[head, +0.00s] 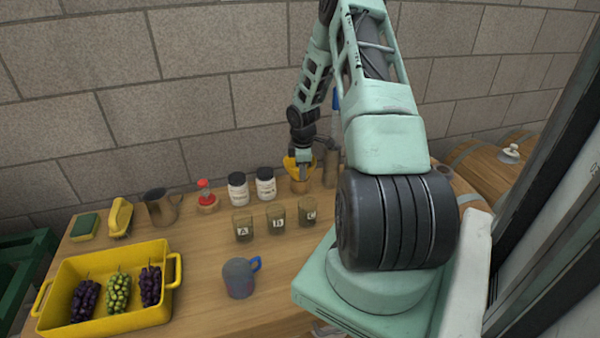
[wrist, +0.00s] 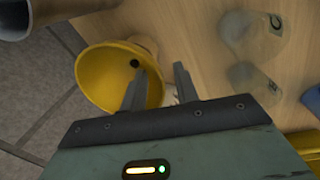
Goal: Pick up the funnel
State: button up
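The yellow funnel (head: 288,164) stands at the back of the wooden table, near the wall, partly hidden by my gripper (head: 303,172). In the wrist view the funnel (wrist: 95,75) shows its wide mouth with a dark hole inside. My gripper (wrist: 160,72) is open there, its fingers apart. The left finger overlaps the funnel's mouth and the right finger lies beyond its rim, so the rim shows between them. I cannot tell whether either finger touches it. A wooden piece shows by the funnel, partly hidden.
Glasses marked A (head: 243,229), B (head: 276,218) and C (head: 306,213) stand in front. White jars (head: 238,190) are left of the funnel; a metal cylinder (head: 331,168) is close on its right. A blue-handled mug (head: 239,279) and yellow grape tray (head: 150,318) are nearer.

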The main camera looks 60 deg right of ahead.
grip_shut()
